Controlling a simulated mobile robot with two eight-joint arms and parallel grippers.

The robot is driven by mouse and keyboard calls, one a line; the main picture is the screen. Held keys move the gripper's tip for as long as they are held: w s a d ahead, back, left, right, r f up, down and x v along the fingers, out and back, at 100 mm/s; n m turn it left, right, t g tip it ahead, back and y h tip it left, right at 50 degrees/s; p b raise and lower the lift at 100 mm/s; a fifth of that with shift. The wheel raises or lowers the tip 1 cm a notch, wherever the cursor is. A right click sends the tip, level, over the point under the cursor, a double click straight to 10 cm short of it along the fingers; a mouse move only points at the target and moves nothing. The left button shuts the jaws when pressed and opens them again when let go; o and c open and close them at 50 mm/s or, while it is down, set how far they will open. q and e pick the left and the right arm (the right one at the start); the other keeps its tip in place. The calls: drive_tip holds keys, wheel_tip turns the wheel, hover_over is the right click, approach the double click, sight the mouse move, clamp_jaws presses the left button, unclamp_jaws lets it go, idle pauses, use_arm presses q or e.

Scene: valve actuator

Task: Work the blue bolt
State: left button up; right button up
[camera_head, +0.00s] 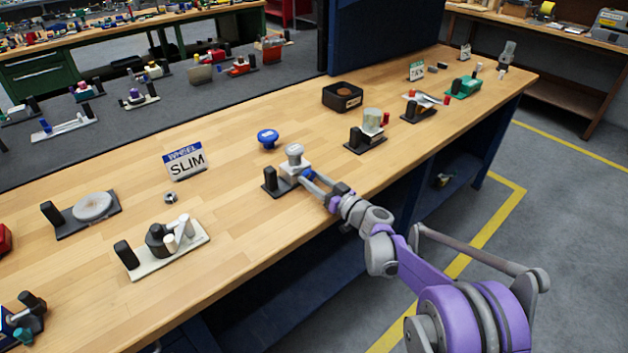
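The blue bolt (308,173) shows as a small blue piece on the right side of a grey-white valve unit (294,160). The unit has a rounded grey knob on top and stands on a dark base plate with a black post at its left. My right gripper (307,178) reaches in from the lower right. Its two grey fingers are at the blue bolt, one on each side of it. They partly hide it, and I cannot tell whether they press on it. My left gripper is not in view.
A blue knob (267,138) sits loose behind the unit. A unit with a pale cylinder (373,122) stands to the right. The wooden bench (235,215) is clear in front of the unit.

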drive_tip(key=o, duration=0.4)
drive_tip(key=v, duration=1.1)
drive_tip(key=shift+w, duration=0.1)
